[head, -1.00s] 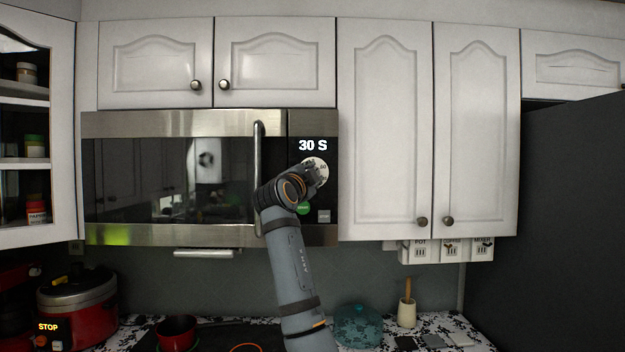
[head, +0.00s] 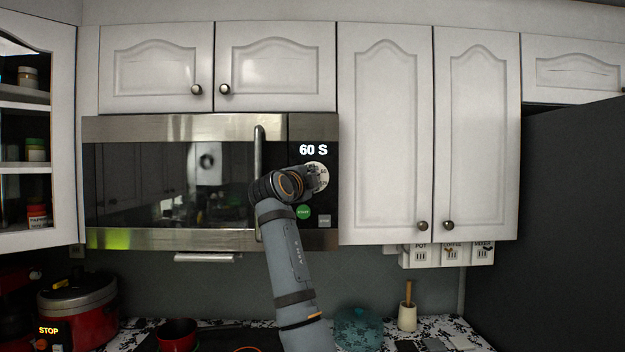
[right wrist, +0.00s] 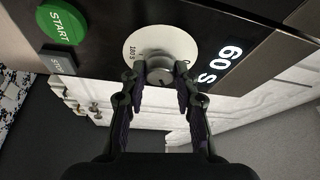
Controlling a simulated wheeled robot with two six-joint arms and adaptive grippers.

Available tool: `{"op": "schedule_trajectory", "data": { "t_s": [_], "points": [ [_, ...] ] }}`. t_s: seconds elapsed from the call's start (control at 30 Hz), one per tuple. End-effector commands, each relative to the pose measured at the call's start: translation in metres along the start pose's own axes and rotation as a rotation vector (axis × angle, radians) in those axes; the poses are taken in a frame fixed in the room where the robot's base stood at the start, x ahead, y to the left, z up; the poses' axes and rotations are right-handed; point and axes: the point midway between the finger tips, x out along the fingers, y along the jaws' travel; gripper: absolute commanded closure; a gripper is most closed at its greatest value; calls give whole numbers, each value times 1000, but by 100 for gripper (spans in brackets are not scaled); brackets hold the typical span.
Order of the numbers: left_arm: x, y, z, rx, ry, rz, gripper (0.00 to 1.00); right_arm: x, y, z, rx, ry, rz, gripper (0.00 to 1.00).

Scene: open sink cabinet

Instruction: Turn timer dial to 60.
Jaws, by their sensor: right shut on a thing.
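The microwave (head: 210,125) hangs under the white cabinets in the head view. Its display (head: 313,150) reads "60 S"; the same reading shows in the right wrist view (right wrist: 222,64). The timer dial (head: 321,183) is a white disc with a grey knob (right wrist: 160,68) at its middle. My right gripper (right wrist: 160,86) is shut on the knob, one finger on each side. In the head view my wrist hides part of the dial. My left gripper is not in view.
The green START button (head: 303,212) and the grey STOP button (head: 324,221) sit just below the dial. The vertical door handle (head: 259,150) is close to the left of my right wrist. The counter below holds a red cooker (head: 95,322) and a red pot (head: 177,335).

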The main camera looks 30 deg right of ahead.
Motion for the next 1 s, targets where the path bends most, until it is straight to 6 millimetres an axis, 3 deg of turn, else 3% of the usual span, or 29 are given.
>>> {"op": "schedule_trajectory", "data": {
  "t_s": [0.07, 0.1, 0.27, 0.53, 0.67, 1.0],
  "points": [
    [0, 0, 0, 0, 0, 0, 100, 0, 1, 1, -1, -1, 2, 100],
    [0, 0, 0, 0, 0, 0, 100, 0, 1, 1, -1, -1, 2, 68],
    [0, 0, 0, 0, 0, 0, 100, 0, 1, 1, -2, -1, 1, 47],
    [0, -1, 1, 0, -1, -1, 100, 0, 0, 0, -1, -1, 0, 47],
    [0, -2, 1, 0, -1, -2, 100, -11, 0, 2, -1, -3, -2, 47],
    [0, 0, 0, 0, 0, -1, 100, -90, 1, 2, 2, -6, 0, 47]
  ]
}}
